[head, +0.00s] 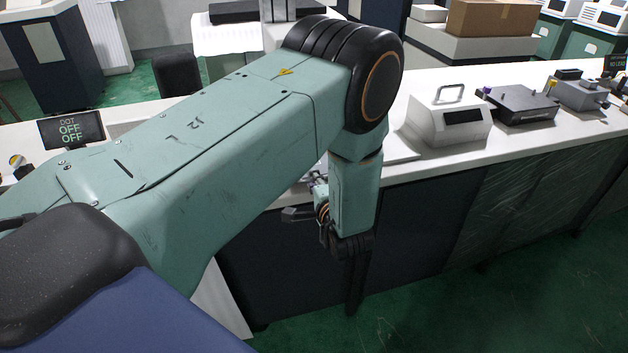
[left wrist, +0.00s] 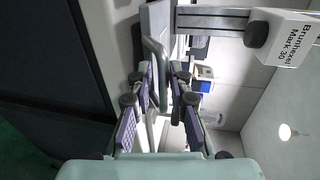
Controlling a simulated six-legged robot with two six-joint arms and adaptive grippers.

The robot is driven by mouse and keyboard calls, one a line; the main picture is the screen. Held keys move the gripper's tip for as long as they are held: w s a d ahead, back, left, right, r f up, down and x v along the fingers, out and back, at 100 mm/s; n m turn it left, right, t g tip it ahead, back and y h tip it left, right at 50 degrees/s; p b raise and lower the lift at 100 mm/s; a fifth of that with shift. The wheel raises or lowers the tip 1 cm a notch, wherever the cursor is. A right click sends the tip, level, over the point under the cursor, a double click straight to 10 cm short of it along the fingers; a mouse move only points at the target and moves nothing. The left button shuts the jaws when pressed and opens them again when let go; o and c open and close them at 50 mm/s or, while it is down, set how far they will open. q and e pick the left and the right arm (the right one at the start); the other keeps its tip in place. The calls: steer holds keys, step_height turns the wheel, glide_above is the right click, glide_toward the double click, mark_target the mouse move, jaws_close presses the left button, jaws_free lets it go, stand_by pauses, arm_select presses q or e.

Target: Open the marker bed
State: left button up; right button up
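The marker machine shows in the left wrist view as a white head (left wrist: 291,39) labelled "Brunlexel Mark 30" on a grey column. A grey bar handle (left wrist: 154,68) stands in front of a flat grey plate, likely the bed's handle. My left gripper (left wrist: 158,82) has its two purple-padded fingers on either side of this handle. They look apart, with gaps; contact cannot be told. In the head view my left arm hides most of the machine and bed, and only a little of the left gripper (head: 319,188) shows below the elbow. My right gripper is not in view.
A white counter (head: 405,175) runs across, with a dark front. On it stand a white box with a handle (head: 446,121), a black flat device (head: 518,104) and a grey device (head: 582,94). A small display (head: 71,129) at left reads "DOT OFF OFF". Green floor is clear at lower right.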

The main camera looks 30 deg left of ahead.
arm_select(q)
steer(key=v, duration=0.7)
steer(key=shift+r, duration=0.2)
steer(key=shift+s+d+r, duration=0.1)
steer(key=shift+s+d, duration=0.1)
steer(key=shift+d, duration=0.05)
steer(key=shift+w+a, duration=0.1)
steer(key=shift+a, duration=0.05)
steer(key=s+d+f+n+g+h+b, duration=0.1)
steer(key=s+d+f+n+g+h, duration=0.2)
steer(key=s+f, duration=0.35)
steer(key=s+d+f+n+g+h, duration=0.1)
steer(key=s+f+n+h, duration=0.2)
steer(key=s+f+h, duration=0.4)
steer(key=s+d+f+n+g+h+b, duration=0.1)
steer(key=s+f+g, duration=0.2)
steer(key=s, duration=0.7)
steer(key=s+d+f+n+g+h+b, duration=0.1)
steer(key=s+f+g, duration=0.2)
steer(key=s, duration=0.7)
steer(key=shift+d+f+n, duration=0.3)
steer(key=shift+d, duration=0.1)
